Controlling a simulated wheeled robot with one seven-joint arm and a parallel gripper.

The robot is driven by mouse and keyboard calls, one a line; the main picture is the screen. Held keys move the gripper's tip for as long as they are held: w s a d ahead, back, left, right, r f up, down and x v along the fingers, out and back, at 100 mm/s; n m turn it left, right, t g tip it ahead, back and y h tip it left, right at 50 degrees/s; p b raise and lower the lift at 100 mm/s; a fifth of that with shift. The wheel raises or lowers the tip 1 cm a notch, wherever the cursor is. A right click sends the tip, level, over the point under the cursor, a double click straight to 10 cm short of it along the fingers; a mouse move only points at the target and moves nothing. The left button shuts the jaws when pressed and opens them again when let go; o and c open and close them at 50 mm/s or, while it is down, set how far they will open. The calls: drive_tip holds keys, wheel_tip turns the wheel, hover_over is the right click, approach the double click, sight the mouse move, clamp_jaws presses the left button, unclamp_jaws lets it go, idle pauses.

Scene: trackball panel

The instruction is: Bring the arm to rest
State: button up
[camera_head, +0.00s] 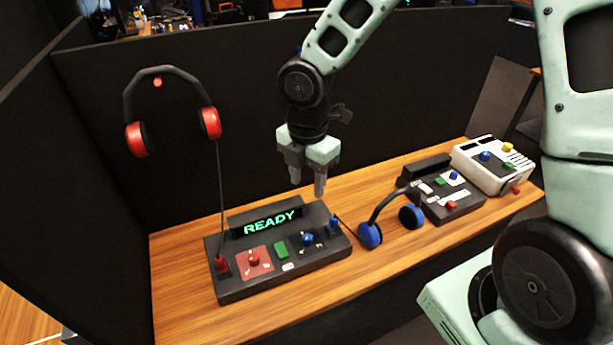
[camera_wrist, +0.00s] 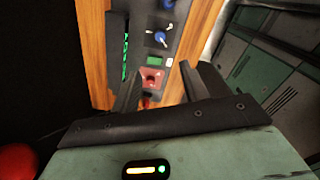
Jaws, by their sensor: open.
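My gripper (camera_head: 308,190) hangs pointing down above the back edge of the black panel (camera_head: 325,254), with its two fingers apart and nothing between them. In the wrist view my gripper (camera_wrist: 168,85) is open, with the panel's red button (camera_wrist: 151,77) seen between and beyond the fingers. The panel carries a lit READY display (camera_head: 270,222), a red button on a red plate (camera_head: 254,259), a green button (camera_head: 281,250) and a blue knob (camera_head: 307,239). My arm is bent and raised over the wooden desk.
Red headphones (camera_head: 160,78) hang on the dark partition (camera_head: 240,100). Blue headphones (camera_head: 386,222) rest on the wooden desk (camera_head: 183,318) right of the panel. A second black device (camera_head: 446,208) and a white device (camera_head: 490,165) stand farther right. The desk's front left is clear.

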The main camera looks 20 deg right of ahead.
drive_tip(key=shift+s+a, duration=0.1)
drive_tip(key=s+a+r+m, duration=0.3)
drive_tip(key=s+m, duration=0.4)
drive_tip(key=s, duration=0.3)
drive_tip(key=s+a+r+m, duration=0.3)
drive_tip(key=s+r+m, duration=0.2)
drive_tip(key=s+m, duration=0.3)
drive_tip(key=shift+s+m+y, duration=0.3)
drive_tip(key=shift+s, duration=0.8)
